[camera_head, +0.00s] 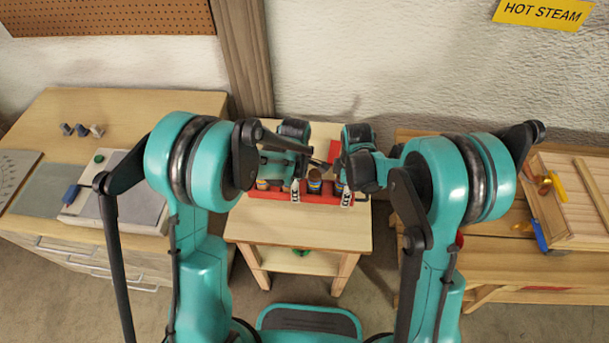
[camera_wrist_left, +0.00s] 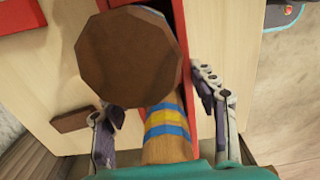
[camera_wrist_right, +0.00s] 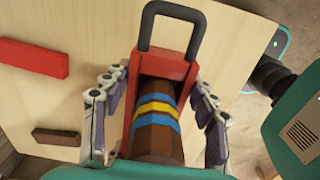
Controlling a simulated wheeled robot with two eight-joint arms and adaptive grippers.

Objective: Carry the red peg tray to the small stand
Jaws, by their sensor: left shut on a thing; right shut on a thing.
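The red peg tray (camera_head: 310,198) is over the near part of the pale wooden small stand (camera_head: 298,231); I cannot tell whether it rests on the top or hangs just above. It holds upright brown pegs with blue and yellow bands, one large in the left wrist view (camera_wrist_left: 128,55) and one in the right wrist view (camera_wrist_right: 154,126). A dark loop handle (camera_wrist_right: 170,14) rises from one end. My left gripper (camera_head: 295,190) is shut on the tray's left part. My right gripper (camera_head: 347,195) is shut on its right part. My arms hide some of the tray.
A red block (camera_wrist_right: 33,57) and a brown block (camera_wrist_right: 57,136) lie on the stand's top beside the tray. A drawer bench (camera_head: 125,110) stands at left. A workbench with a wooden tray (camera_head: 568,200) stands at right. A wooden post (camera_head: 243,60) rises behind.

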